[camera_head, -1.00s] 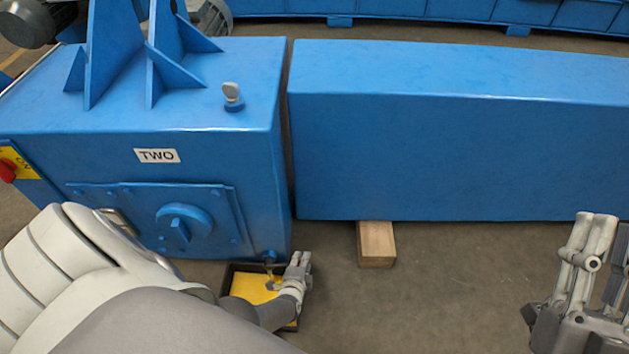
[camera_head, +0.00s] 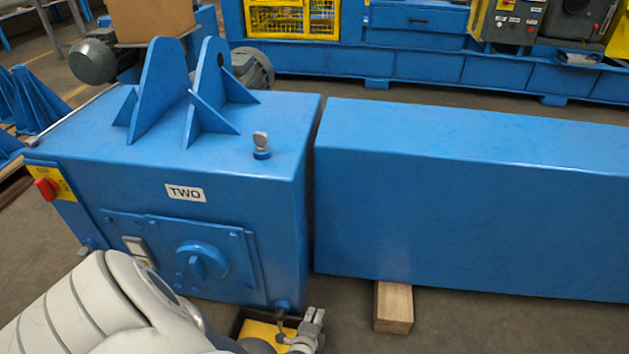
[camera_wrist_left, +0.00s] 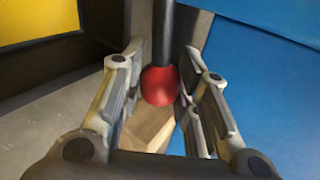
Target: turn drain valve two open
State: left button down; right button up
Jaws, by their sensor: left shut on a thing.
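The blue housing labelled TWO (camera_head: 185,193) stands at the left in the head view. Its drain valve (camera_head: 283,308) sits at the lower right corner of its front, above a dark tray with a yellow inside (camera_head: 257,330). My left gripper (camera_head: 312,322) is at this valve, low in the head view. In the left wrist view, a red ball knob (camera_wrist_left: 160,86) on a dark stem (camera_wrist_left: 164,35) lies between the fingers (camera_wrist_left: 158,95), which are shut on it. The valve body is mostly hidden behind the gripper. My right gripper is out of view.
A long blue guard (camera_head: 470,200) stands right of the housing, with a wooden block (camera_head: 393,307) beneath its near edge. A round blue knob (camera_head: 202,260) and a red switch (camera_head: 46,189) project from the housing front. Floor is clear at the lower right.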

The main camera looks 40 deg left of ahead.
pick_arm(q)
jog(key=c, duration=1.3)
grip_release()
jog(key=shift+c, duration=0.2)
jog(key=shift+s+d, duration=0.15)
jog(key=shift+s+d+r, duration=0.2)
jog(key=shift+s+r, duration=0.05)
jog(key=shift+s, duration=0.1)
jog(key=shift+s+d+r, duration=0.1)
jog(key=shift+s+r, duration=0.25)
jog(key=shift+r, duration=0.05)
jog(key=shift+s+d+r, duration=0.35)
jog(key=shift+s+d, duration=0.05)
jog(key=shift+s, duration=0.05)
jog(key=shift+v, duration=1.9)
jog(key=shift+a, duration=0.1)
